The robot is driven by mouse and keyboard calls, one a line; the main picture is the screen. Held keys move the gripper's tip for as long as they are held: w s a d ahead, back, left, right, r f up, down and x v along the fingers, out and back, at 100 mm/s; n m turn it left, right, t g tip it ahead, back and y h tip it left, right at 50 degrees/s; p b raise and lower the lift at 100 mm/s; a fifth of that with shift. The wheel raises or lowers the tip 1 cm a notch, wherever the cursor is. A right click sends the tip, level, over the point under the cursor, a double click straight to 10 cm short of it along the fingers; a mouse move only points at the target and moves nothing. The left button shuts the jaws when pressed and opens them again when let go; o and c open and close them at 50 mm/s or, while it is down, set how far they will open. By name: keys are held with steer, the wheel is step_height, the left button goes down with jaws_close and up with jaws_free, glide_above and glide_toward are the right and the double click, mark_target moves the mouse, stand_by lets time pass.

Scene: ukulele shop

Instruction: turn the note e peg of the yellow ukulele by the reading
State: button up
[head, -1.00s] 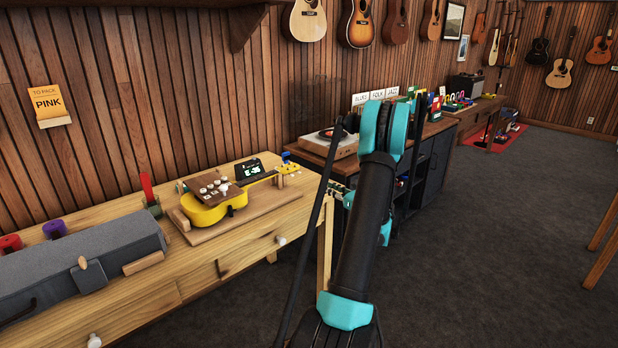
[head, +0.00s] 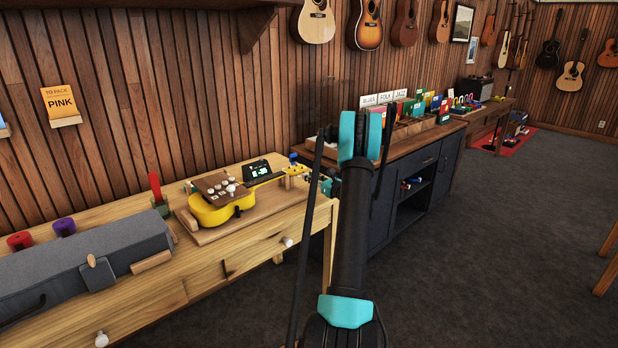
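The yellow ukulele (head: 215,213) lies on a wooden board on the workbench, its neck pointing right. A brown panel with pale knobs (head: 220,187) covers part of its body. Its yellow headstock (head: 294,169) is at the right end; I cannot tell the pegs apart. A small dark tuner display (head: 256,169) stands behind the neck, its lit reading too small to make out. My gripper (head: 322,186) is just right of the headstock, small and partly hidden behind my arm. I cannot tell whether its fingers are open or touching a peg.
The workbench (head: 150,302) also holds a grey case (head: 95,257), red and purple rolls and a red upright piece (head: 155,186). A dark cabinet (head: 400,207) with record dividers stands to the right.

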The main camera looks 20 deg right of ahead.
steer(key=shift+w+a, duration=0.25)
steer(key=shift+w, duration=0.4)
steer(key=shift+c, duration=0.6)
jaws_close()
steer(key=shift+n, duration=0.4)
steer(key=n, duration=0.5)
steer(key=shift+n, duration=0.4)
steer(key=n, duration=0.3)
steer(key=shift+n, duration=2.1)
